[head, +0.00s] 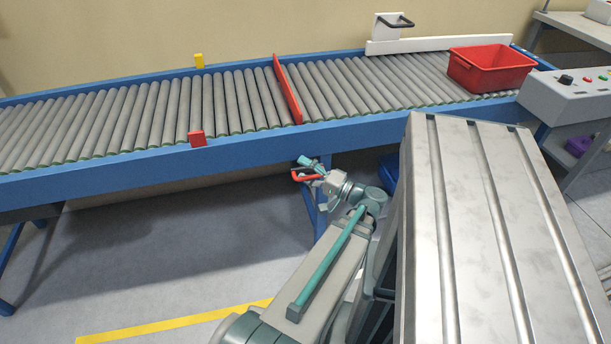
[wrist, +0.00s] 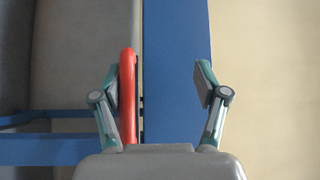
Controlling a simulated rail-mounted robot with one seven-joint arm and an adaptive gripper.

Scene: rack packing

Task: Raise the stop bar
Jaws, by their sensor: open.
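The stop bar (head: 288,90) is a red plank lying across the grey rollers near the middle of the conveyor. A red bar-shaped handle (head: 304,177) shows below the conveyor's front rail; its link to the stop bar cannot be seen. My gripper (head: 313,168) is at this handle, in front of the blue rail. In the wrist view, my gripper (wrist: 157,82) is open, with the red handle (wrist: 128,95) between its fingers, close against the left one. The right finger is well apart from it, and the jaws are not closed on it.
A red crate (head: 490,68) sits on the rollers at the right end, before a white guide (head: 410,45). A control box (head: 570,95) stands at the far right. The blue front rail (head: 100,167) runs close to my gripper. Rollers left of the stop bar are empty.

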